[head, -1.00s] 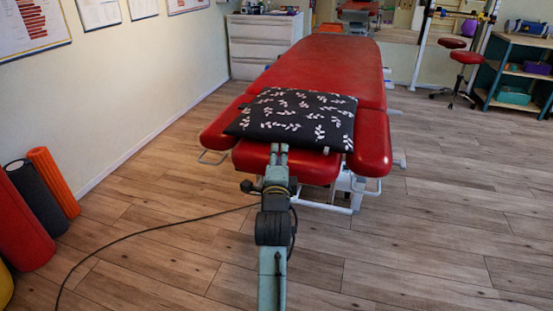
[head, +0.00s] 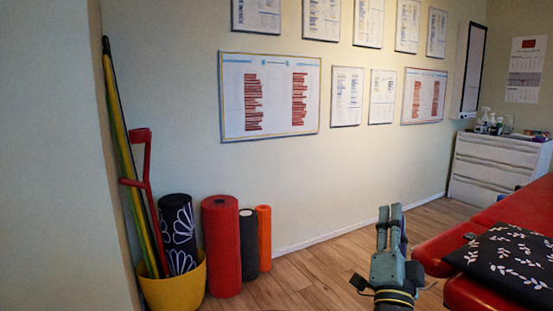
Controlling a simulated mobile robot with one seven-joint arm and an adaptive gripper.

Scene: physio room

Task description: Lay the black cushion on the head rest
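The black cushion (head: 505,262) with white leaf sprigs lies flat on the red padded head end of the treatment table, at the right of the head view. The frame's right edge cuts it off. The red head rest (head: 468,296) shows below and left of the cushion, with a red side pad (head: 440,252) beside it. Most of the head rest is hidden or out of view. My gripper (head: 390,212) points up, left of the table and clear of the cushion. Its two fingers stand a little apart with nothing between them.
Red, black and orange rollers (head: 221,246) stand against the wall. A yellow bucket (head: 172,290) with poles and a rolled mat is at the left. A white drawer unit (head: 492,168) stands at the back right. Wooden floor (head: 330,265) between rollers and table is free.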

